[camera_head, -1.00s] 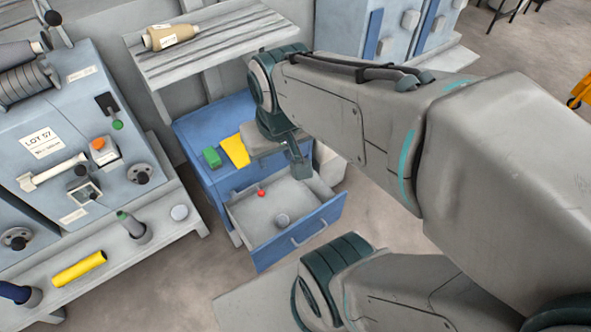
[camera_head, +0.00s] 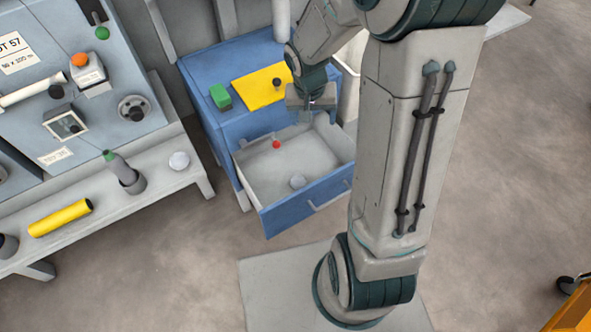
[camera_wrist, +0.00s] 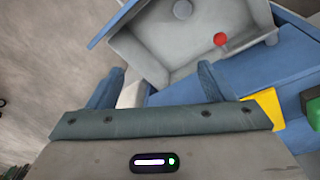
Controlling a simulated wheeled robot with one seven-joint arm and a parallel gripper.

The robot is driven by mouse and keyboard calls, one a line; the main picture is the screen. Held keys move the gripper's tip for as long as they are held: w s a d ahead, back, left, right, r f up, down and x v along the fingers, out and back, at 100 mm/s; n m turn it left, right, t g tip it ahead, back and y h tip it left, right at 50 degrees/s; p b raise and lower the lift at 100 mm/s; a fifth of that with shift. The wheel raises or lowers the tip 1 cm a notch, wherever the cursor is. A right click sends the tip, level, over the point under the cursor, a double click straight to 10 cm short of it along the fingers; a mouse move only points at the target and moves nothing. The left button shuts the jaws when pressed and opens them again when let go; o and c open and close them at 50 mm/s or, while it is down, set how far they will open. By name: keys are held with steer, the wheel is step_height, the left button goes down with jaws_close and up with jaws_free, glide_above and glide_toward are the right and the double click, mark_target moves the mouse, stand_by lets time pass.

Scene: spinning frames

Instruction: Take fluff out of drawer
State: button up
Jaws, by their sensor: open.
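The blue drawer (camera_head: 308,211) is pulled out of the blue cabinet, and its grey inside shows. A small pale grey round tuft, which looks like the fluff (camera_head: 297,182), lies on the drawer floor near the front. It also shows at the top of the wrist view (camera_wrist: 182,9). A small red ball (camera_head: 276,144) lies farther back in the drawer and shows in the wrist view (camera_wrist: 220,39). My gripper (camera_head: 305,114) is open and empty, over the back right of the drawer. In the wrist view its two fingers (camera_wrist: 158,80) stand apart with nothing between them.
On the cabinet top lie a yellow sheet (camera_head: 258,88) with a dark knob-like object and a green block (camera_head: 220,96). A machine ledge at left holds a yellow tube (camera_head: 60,217) and a white ball (camera_head: 179,160).

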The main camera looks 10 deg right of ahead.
steer(key=m+b, duration=0.1)
steer(key=b, duration=0.7)
glide_above(298, 179)
steer(key=d, duration=0.1)
step_height(298, 179, down, 23)
steer(key=shift+m+g+y, duration=0.5)
steer(key=shift+m+y, duration=0.1)
steer(key=shift+y, duration=0.1)
steer(key=f+b, duration=0.2)
steer(key=f, duration=0.3)
steer(key=f+b, duration=0.3)
steer(key=f, duration=0.3)
steer(key=a+f+b, duration=0.1)
steer(key=f+b, duration=0.1)
steer(key=f, duration=0.3)
steer(key=shift+f, duration=0.2)
steer(key=shift+c, duration=0.3)
steer(key=c, duration=1)
